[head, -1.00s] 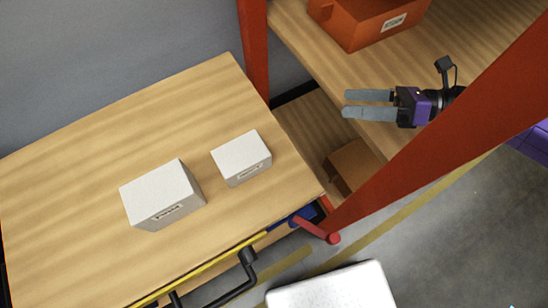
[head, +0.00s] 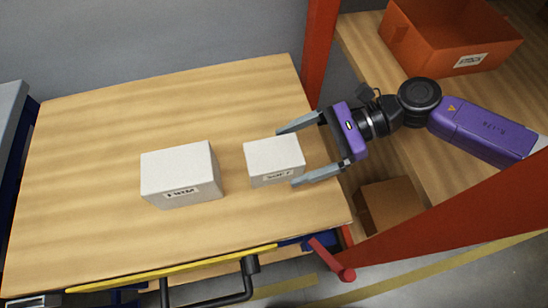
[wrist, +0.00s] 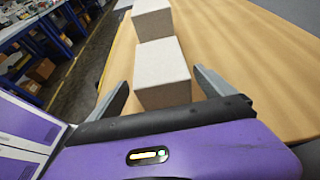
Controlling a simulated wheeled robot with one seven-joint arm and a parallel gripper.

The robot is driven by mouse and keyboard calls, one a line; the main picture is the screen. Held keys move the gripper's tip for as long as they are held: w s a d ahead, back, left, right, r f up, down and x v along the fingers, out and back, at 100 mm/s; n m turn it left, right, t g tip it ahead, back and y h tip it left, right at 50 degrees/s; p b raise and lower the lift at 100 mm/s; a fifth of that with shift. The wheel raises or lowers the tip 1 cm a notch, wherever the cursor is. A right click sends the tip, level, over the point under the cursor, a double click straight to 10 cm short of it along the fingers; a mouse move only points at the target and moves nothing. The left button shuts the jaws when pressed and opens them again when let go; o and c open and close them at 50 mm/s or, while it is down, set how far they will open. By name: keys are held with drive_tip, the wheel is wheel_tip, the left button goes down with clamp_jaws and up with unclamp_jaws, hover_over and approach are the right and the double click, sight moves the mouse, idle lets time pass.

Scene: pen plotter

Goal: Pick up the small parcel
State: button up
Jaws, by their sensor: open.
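The small parcel is a white labelled box (head: 272,158) on the right part of the wooden table top; it also shows in the wrist view (wrist: 162,65). A larger white box (head: 182,170) stands to its left in the head view, and beyond it in the wrist view (wrist: 152,20). My gripper (head: 287,157) is open, its fingers spread wide, reaching from the right. In the wrist view one finger lies on each side of the small box. I cannot tell whether the fingers touch it.
The wooden table top (head: 90,130) is clear around the boxes. A red upright post (head: 320,55) stands behind its right edge. An orange bin (head: 440,45) sits on a shelf at right. A brown box (head: 395,208) is lower down. A yellow-edged cart handle (head: 180,270) runs along the front.

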sight(274, 161)
drive_tip(key=shift+f+x, duration=0.1)
drive_tip(key=shift+x, duration=1.25)
drive_tip(key=shift+f+x, duration=0.15)
drive_tip(key=shift+x, duration=1.15)
drive_tip(key=shift+w, duration=0.2)
drive_tip(key=c, duration=1.8)
drive_tip(key=shift+r, duration=0.15)
